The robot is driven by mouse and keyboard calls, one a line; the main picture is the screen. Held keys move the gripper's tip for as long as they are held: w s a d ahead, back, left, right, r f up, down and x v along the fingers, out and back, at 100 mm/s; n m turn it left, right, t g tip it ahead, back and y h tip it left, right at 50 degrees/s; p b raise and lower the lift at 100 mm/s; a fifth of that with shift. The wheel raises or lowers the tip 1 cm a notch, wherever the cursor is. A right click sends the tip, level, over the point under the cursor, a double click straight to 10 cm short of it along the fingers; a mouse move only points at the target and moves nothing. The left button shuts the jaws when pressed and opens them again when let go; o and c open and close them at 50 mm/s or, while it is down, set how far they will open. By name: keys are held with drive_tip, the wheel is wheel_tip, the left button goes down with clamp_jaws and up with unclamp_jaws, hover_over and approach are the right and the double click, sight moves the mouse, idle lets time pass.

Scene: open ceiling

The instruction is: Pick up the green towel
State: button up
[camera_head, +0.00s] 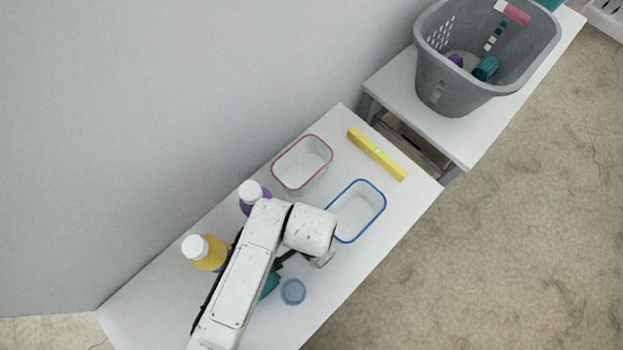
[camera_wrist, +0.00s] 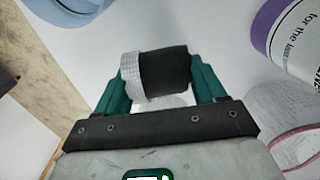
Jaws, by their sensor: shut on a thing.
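In the wrist view, my gripper (camera_wrist: 160,80) has teal fingers on either side of a short black-and-silver cylinder (camera_wrist: 170,72), and it is shut on that. The held thing does not look like a green towel. In the head view my arm covers most of the gripper, low over the near table. A teal patch (camera_head: 269,285) shows beside the arm there; I cannot tell whether it is cloth or part of my gripper. A teal roll-shaped thing (camera_head: 486,68) lies in the grey basket (camera_head: 455,85) on the far table; I cannot tell whether it is a towel.
On the near table stand a yellow bottle (camera_head: 210,254), a purple bottle (camera_head: 262,200), a blue cup (camera_head: 292,291), a pink-rimmed container (camera_head: 300,163), a blue-rimmed container (camera_head: 357,210) and a yellow bar (camera_head: 377,154). The wall runs along the left. The table's right strip is bare.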

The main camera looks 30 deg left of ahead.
drive_tip(key=shift+f, duration=0.1)
drive_tip(key=o, duration=1.1)
drive_tip(key=shift+c, duration=0.2)
